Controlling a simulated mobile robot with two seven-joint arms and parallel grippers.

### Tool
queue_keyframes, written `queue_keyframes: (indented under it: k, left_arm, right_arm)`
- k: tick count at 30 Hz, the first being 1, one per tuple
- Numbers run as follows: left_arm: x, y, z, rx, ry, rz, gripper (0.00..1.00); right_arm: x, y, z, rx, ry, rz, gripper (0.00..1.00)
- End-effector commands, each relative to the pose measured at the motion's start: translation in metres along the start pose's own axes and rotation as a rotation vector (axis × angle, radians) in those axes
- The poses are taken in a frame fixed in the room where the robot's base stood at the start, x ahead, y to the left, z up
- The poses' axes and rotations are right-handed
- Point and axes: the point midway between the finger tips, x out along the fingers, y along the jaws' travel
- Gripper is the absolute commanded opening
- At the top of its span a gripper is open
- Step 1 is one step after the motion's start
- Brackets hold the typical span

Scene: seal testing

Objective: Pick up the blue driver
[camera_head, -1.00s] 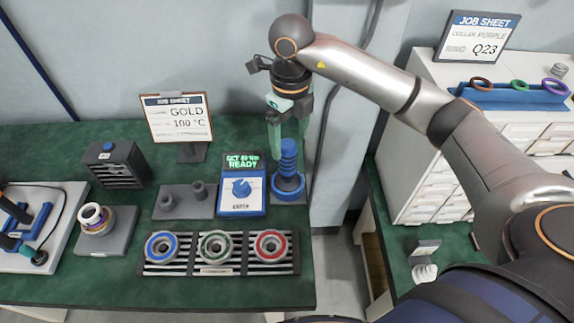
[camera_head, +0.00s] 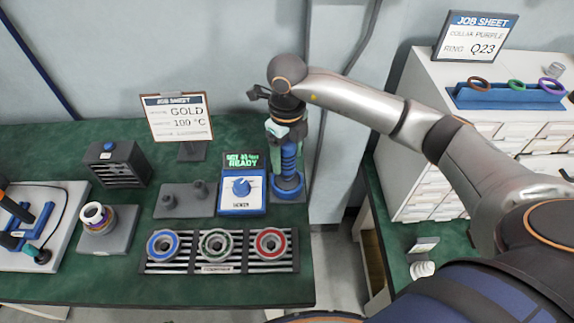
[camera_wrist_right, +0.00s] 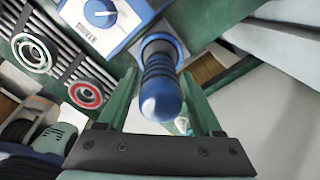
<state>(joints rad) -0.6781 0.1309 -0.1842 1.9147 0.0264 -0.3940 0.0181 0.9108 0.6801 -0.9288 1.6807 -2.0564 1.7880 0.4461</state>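The blue driver (camera_head: 289,160) stands upright in a blue round holder (camera_head: 287,187) at the right end of the green bench. Its ribbed handle (camera_wrist_right: 160,92) points at the camera in the right wrist view. My right gripper (camera_head: 284,153) comes down over it from above, with one finger on each side of the handle. In the right wrist view the fingers (camera_wrist_right: 160,100) are apart, and some space seems to show beside the handle. Part of the handle is hidden behind the gripper in the head view. My left gripper is not in view.
A blue-and-white dial unit (camera_head: 241,191) stands close left of the driver. A rack (camera_head: 218,266) with blue, green and red rings lies in front. A job sheet stand (camera_head: 177,118) is behind. A white drawer cabinet (camera_head: 433,160) stands to the right, beyond a gap.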

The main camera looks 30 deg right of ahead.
Motion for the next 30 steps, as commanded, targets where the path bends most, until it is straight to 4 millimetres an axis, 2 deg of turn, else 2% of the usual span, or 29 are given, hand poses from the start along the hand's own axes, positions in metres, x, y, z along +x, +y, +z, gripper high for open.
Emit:
queue_keyframes:
  k: [2, 17, 30]
  left_arm:
    - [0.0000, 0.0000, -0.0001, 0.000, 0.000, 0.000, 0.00]
    - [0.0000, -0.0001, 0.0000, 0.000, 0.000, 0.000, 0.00]
    - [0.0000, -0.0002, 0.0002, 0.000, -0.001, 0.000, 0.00]
  right_arm:
    - [-0.0003, 0.0000, 0.0001, 0.000, 0.000, 0.000, 0.56]
    - [-0.0006, -0.0001, 0.0001, 0.000, 0.000, 0.000, 0.00]
    - [-0.0034, -0.0002, 0.0010, 0.000, -0.004, 0.000, 0.00]
